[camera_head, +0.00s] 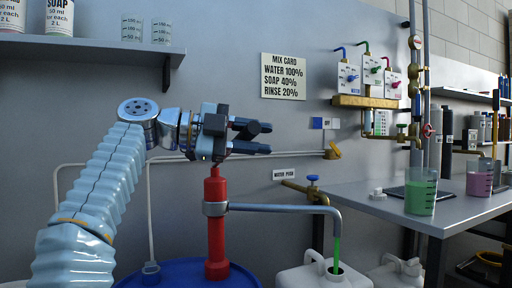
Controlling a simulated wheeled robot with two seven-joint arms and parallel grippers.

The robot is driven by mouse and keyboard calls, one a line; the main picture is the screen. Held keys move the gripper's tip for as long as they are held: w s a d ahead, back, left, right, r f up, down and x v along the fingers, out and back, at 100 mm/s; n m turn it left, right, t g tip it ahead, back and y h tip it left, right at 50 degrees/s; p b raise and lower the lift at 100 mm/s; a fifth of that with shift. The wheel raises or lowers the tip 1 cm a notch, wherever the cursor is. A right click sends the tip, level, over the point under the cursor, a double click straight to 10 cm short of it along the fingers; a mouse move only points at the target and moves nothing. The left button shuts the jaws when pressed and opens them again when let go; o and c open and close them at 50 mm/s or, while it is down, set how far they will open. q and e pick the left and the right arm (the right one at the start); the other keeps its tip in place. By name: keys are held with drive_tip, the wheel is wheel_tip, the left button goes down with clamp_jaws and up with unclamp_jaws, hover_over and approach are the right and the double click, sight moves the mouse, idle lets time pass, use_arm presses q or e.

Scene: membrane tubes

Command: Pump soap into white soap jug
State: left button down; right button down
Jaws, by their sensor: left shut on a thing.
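A red hand pump (216,225) stands upright on a blue drum (180,273). Its grey spout (285,208) runs right and bends down over a white jug (300,280). A green stream (337,250) falls from the spout end toward the jug's open mouth. The jug's lower part is cut off by the frame. My left gripper (255,138) is at the top of the pump, with its dark fingers pointing right, shut on the pump handle, which is mostly hidden behind the gripper. My right gripper is not in view.
A second white jug (398,272) stands to the right, partly under a grey table (450,212) with beakers of green (420,192) and pink (479,178) liquid. A shelf (80,44) hangs upper left. A brass water tap (305,190) and a mix card (283,76) are on the wall.

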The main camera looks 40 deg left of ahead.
use_arm(q)
wheel_tip(320, 180, down, 7)
drive_tip(key=d+m+y+b, duration=0.1)
drive_tip(key=m+b, duration=0.2)
drive_tip(key=b, duration=0.3)
drive_tip(key=shift+s+f+b, duration=0.2)
drive_tip(key=shift+s+b, duration=0.1)
drive_tip(key=shift+b, duration=0.05)
drive_tip(key=shift+d, duration=0.1)
drive_tip(key=c, duration=0.9)
unclamp_jaws()
drive_tip(key=p+v, duration=0.1)
drive_tip(key=v, duration=0.6)
drive_tip(key=shift+s+r, duration=0.15)
drive_tip(key=shift+s, duration=0.05)
